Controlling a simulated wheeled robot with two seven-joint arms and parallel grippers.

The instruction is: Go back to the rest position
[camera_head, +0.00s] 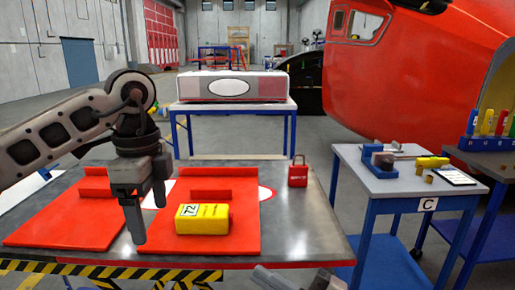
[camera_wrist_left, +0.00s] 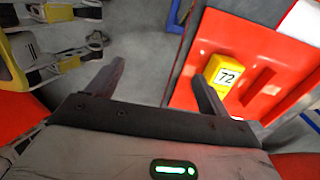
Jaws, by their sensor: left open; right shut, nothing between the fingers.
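My left gripper (camera_head: 150,215) hangs with its fingers pointing down above the red panels on the table. It is open, and in the left wrist view the space between its two spread fingers (camera_wrist_left: 158,78) is empty. A yellow box marked 72 (camera_head: 203,219) lies on the right red panel (camera_head: 160,262), to the right of the left gripper and apart from it. The box also shows in the left wrist view (camera_wrist_left: 226,74), beyond the right finger. My right gripper (camera_head: 290,279) shows only in part at the bottom edge, shut and with nothing seen in it.
The metal table (camera_head: 310,225) also bears a left red panel (camera_head: 52,222) and a red padlock (camera_head: 298,171). A grey-topped cart C (camera_head: 385,183) with tools stands at the right. Another table (camera_head: 190,106) stands behind.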

